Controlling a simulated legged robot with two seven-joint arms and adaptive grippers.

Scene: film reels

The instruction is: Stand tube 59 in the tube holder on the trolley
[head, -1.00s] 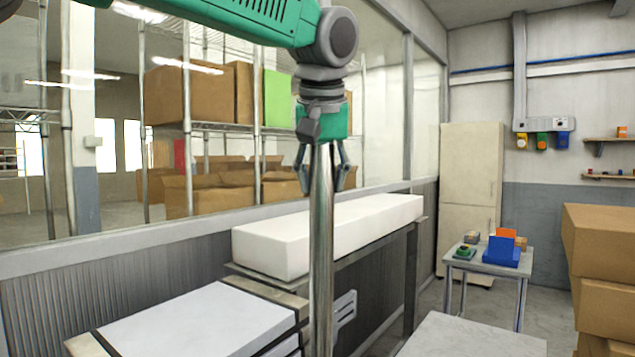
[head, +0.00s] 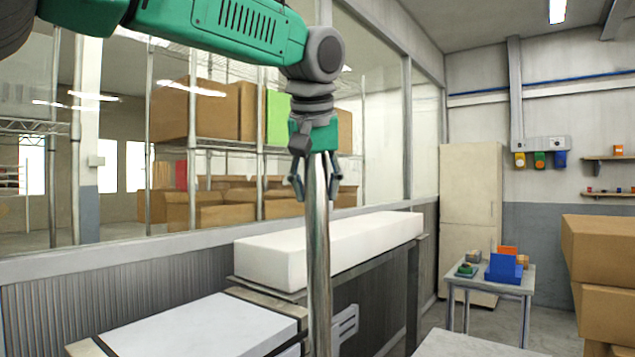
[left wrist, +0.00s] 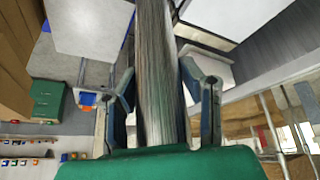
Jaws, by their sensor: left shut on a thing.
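A long shiny metal tube (head: 318,260) hangs nearly upright below my left gripper (head: 315,185). The gripper is shut around the tube's upper part in the head view. In the left wrist view the tube (left wrist: 160,75) runs between the two fingers (left wrist: 160,100). I cannot read a number on the tube, and its lower end is out of the head view. I cannot make out a trolley or tube holder for certain. My right gripper is not in view.
A white block (head: 335,243) lies on a long bench behind the tube. A white-topped surface (head: 200,335) is at lower left. A small table (head: 515,283) with a blue holder (head: 504,268) stands at right. Stacked cardboard boxes (head: 600,250) fill the right edge.

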